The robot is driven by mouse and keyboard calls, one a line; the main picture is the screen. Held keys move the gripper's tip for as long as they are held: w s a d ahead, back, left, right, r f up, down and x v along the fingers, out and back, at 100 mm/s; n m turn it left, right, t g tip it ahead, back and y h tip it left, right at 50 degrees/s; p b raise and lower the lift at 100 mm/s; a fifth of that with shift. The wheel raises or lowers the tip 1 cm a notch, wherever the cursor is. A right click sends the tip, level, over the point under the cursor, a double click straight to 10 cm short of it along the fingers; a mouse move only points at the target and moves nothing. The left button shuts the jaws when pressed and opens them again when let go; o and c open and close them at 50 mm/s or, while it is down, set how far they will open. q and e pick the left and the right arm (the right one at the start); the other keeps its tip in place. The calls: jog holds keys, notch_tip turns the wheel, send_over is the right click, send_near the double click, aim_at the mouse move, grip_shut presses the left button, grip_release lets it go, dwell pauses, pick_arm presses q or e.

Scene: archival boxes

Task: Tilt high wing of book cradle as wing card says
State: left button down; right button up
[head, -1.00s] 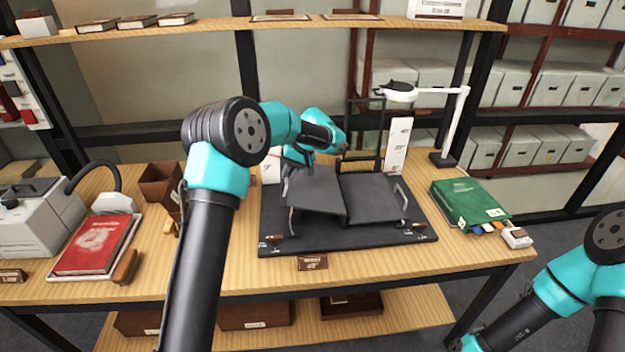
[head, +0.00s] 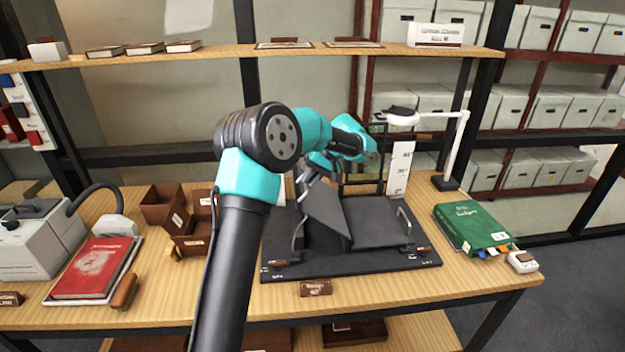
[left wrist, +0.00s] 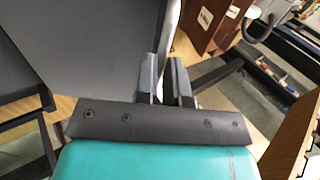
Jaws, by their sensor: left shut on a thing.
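The book cradle has a dark base (head: 350,266) on the wooden table. Its left wing (head: 326,214) is tilted steeply, with its left side raised; it also fills the upper left of the left wrist view (left wrist: 85,45). The right wing (head: 376,222) lies nearly flat. My left gripper (head: 306,180) is at the raised wing's far left side, partly hidden by my arm. In the left wrist view its fingers (left wrist: 166,78) are shut on the wing's metal handle (left wrist: 171,32). A tall white card (head: 400,168) with small marks stands behind the right wing; I cannot read it surely. My right gripper is out of view.
Brown boxes (head: 163,203) and a red book (head: 92,268) are to the left. A brown plaque (head: 315,288) lies in front. A shelf (head: 330,50) spans the back.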

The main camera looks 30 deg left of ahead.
pick_arm(q)
jog(key=shift+w+d+f, duration=0.1)
jog(key=shift+d+f, duration=0.2)
jog(key=shift+f, duration=0.15)
jog(key=c, duration=1.2)
grip_release()
jog(key=shift+w+d, duration=0.1)
jog(key=shift+w, duration=0.05)
jog(key=shift+c, duration=0.2)
jog(key=shift+o, duration=0.2)
jog(key=shift+r, duration=0.1)
jog(key=shift+r, duration=0.1)
jog(key=shift+r, duration=0.1)
jog(key=v, duration=1.7)
jog(key=shift+w, duration=0.1)
